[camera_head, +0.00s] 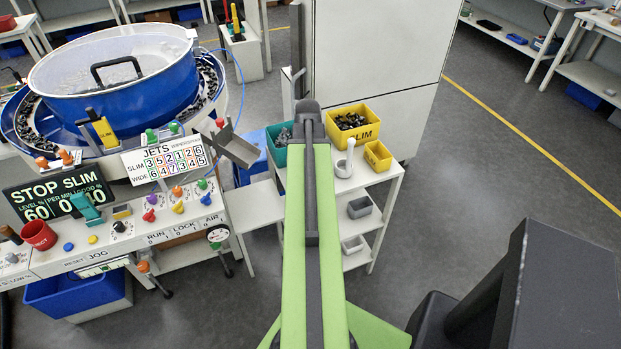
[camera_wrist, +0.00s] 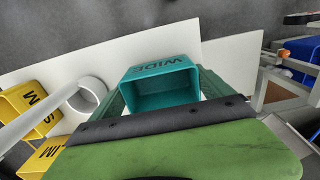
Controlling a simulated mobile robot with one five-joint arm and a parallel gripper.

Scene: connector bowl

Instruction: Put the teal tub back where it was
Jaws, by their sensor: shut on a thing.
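The teal tub (camera_wrist: 158,86), marked WIDE, is in the middle of the wrist view with its open side facing the camera. My gripper (camera_wrist: 163,84) is shut on it, with a green finger along each side. In the head view the teal tub (camera_head: 277,154) shows just left of my arm, with something grey at its top. It is at the left end of the white stand's top (camera_head: 334,186). I cannot tell whether it touches the stand. My arm hides its right part and my gripper in the head view.
A large yellow SLIM bin (camera_head: 365,130) of dark parts, a small yellow bin (camera_head: 377,157) and a white ring holder (camera_head: 343,168) stand right of the tub. Grey trays (camera_head: 359,208) sit below. The feeder's control panel (camera_head: 140,235) is left; open floor lies right.

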